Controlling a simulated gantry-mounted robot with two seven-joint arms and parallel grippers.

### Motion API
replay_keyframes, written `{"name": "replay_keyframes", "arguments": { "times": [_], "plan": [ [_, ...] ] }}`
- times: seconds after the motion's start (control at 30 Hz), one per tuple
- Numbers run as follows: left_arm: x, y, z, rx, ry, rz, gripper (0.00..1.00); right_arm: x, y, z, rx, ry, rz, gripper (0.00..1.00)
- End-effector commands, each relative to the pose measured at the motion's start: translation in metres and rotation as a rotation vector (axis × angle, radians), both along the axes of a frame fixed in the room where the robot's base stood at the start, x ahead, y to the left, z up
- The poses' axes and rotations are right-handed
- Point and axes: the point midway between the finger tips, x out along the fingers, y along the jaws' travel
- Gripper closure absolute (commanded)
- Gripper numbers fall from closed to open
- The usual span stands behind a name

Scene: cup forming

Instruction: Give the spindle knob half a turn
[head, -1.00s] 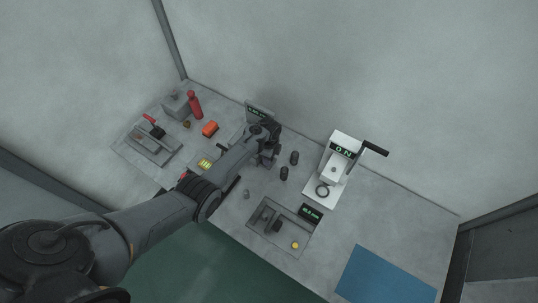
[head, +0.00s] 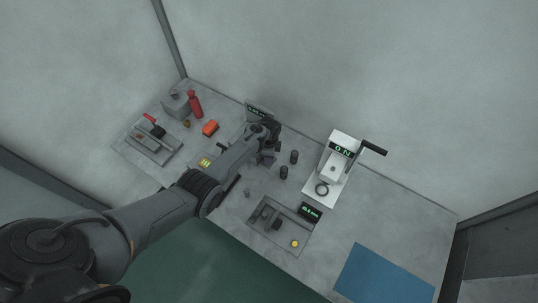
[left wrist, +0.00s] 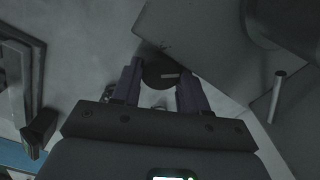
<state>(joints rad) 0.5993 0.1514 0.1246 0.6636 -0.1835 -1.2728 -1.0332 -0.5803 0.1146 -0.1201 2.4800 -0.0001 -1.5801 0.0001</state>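In the left wrist view a dark round knob (left wrist: 158,70) with a short pale mark on its face lies between the two fingers of my left gripper (left wrist: 161,82). The fingers are apart, one on each side of the knob. I cannot tell whether they touch it. In the head view my left gripper (head: 268,152) is low over the bench behind the middle, in front of a small display unit (head: 258,110). My arm and gripper hide the knob there. My right gripper is not in view.
Two dark cylinders (head: 289,164) stand just right of my left gripper. A tray (head: 270,238) lies in front and a blue mat (head: 385,275) at the right.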

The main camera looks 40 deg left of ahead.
Motion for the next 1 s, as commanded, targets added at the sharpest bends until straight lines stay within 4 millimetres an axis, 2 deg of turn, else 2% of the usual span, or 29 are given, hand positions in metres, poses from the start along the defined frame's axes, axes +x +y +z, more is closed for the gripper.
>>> {"name": "replay_keyframes", "arguments": {
  "times": [0.03, 0.17, 0.67, 0.87, 1.0],
  "plan": [
    [0.000, 0.000, 0.000, 0.000, 0.000, -0.001, 0.49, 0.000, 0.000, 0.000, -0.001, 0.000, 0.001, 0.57],
    [0.000, 0.000, 0.000, 0.000, 0.000, -0.001, 0.31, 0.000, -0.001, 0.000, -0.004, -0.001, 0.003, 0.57],
    [0.000, 0.000, -0.001, 0.000, 0.000, -0.025, 0.31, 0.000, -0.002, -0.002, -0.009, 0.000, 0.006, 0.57],
    [-0.001, 0.000, -0.002, 0.001, 0.001, -0.155, 0.31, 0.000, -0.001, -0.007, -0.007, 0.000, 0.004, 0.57],
    [-0.002, -0.001, -0.003, 0.000, -0.001, -0.314, 0.31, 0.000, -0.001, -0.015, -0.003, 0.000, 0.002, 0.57]
  ]
}}
